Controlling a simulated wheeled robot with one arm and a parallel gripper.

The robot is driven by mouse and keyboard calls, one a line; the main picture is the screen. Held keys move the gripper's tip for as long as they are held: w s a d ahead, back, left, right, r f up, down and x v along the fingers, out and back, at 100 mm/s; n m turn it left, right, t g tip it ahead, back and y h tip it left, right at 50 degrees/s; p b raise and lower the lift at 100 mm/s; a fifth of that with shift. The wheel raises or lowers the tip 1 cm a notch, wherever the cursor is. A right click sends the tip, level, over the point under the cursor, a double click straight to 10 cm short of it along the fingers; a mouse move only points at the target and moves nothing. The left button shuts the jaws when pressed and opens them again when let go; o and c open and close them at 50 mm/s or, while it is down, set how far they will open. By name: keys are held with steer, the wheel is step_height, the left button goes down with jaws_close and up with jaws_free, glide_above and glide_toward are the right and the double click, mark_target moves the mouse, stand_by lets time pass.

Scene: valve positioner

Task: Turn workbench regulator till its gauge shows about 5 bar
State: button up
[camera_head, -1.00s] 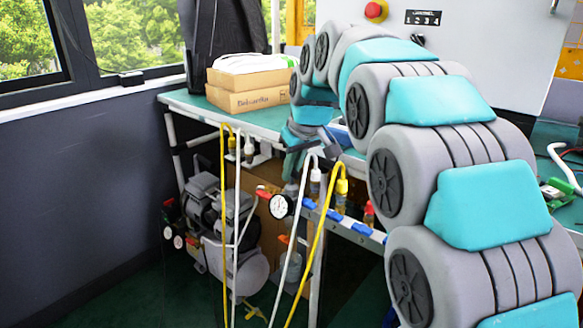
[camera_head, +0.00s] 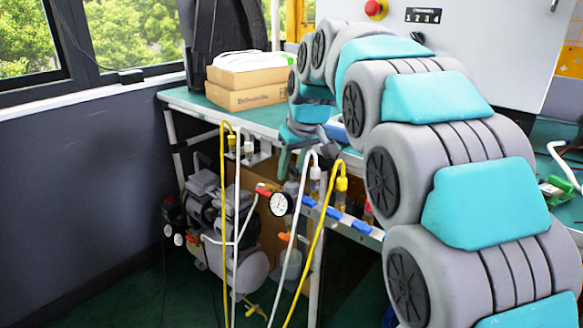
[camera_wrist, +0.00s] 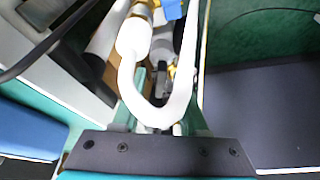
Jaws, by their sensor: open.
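A round white-faced gauge (camera_head: 281,203) with a dark rim hangs by the front edge of the green-topped workbench (camera_head: 262,122). Its needle is too small to read. The regulator's knob cannot be made out surely in the head view. My gripper (camera_head: 293,160) is just above and close to the gauge, pointing down, partly behind my arm. In the wrist view my gripper (camera_wrist: 160,112) is open, its green fingers apart. A looped white hose (camera_wrist: 133,85) passes between or in front of them. A dark fitting (camera_wrist: 161,80) shows behind the hose; whether anything touches it I cannot tell.
White and yellow hoses (camera_head: 321,240) hang in front of the bench. A rail with blue parts (camera_head: 335,213) runs right of the gauge. A grey compressor (camera_head: 248,272) stands underneath. Cardboard boxes (camera_head: 246,97) lie on the bench.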

steer(key=v, duration=0.7)
steer(key=shift+r, duration=0.35)
steer(key=shift+s+d, duration=0.1)
